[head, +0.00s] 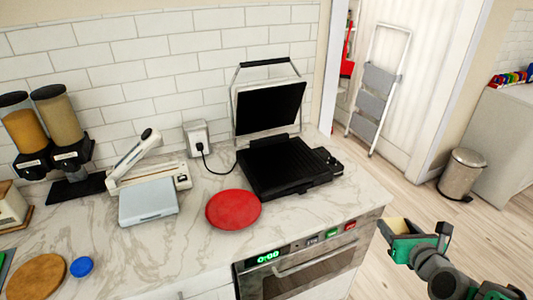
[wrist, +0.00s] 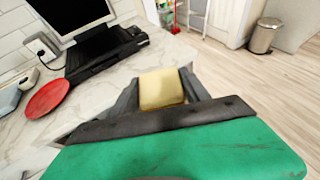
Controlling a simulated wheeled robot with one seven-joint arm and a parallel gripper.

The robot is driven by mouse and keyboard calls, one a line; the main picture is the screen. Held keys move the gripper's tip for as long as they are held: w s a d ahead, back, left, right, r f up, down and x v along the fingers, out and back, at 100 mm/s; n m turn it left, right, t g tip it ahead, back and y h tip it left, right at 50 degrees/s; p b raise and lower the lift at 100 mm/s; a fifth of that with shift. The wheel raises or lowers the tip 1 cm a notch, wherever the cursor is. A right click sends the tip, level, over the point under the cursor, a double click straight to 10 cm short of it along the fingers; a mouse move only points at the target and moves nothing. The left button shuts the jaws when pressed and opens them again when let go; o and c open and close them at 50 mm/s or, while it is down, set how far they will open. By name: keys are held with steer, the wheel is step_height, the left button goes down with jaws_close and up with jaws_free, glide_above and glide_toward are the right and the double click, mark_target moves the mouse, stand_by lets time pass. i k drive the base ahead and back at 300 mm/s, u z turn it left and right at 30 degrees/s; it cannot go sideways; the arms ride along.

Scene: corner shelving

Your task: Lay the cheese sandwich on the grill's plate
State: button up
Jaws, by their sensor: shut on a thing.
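My gripper (head: 391,229) is at the right of the head view, beyond the counter's right edge, over the floor. It is shut on the cheese sandwich (head: 398,226), a pale yellow slab; in the wrist view the sandwich (wrist: 162,89) sits between the two dark fingers. The grill (head: 285,168) stands on the counter against the tiled wall with its lid (head: 270,108) raised. Its black ribbed lower plate (head: 280,162) is bare. The gripper is to the right of the grill and nearer the camera, apart from it.
A red plate (head: 233,210) lies on the counter in front of the grill. A white scale-like device (head: 149,202), two dispensers (head: 45,130) and a wall socket with a cord (head: 197,138) are to the left. An oven (head: 305,265) is below. A bin (head: 462,173) stands on open floor.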

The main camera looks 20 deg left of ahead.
mark_target(294, 162)
steer(key=u, duration=0.7)
steer(key=i, duration=0.7)
steer(key=u, duration=0.95)
steer(key=i, duration=0.2)
steer(key=u, duration=0.3)
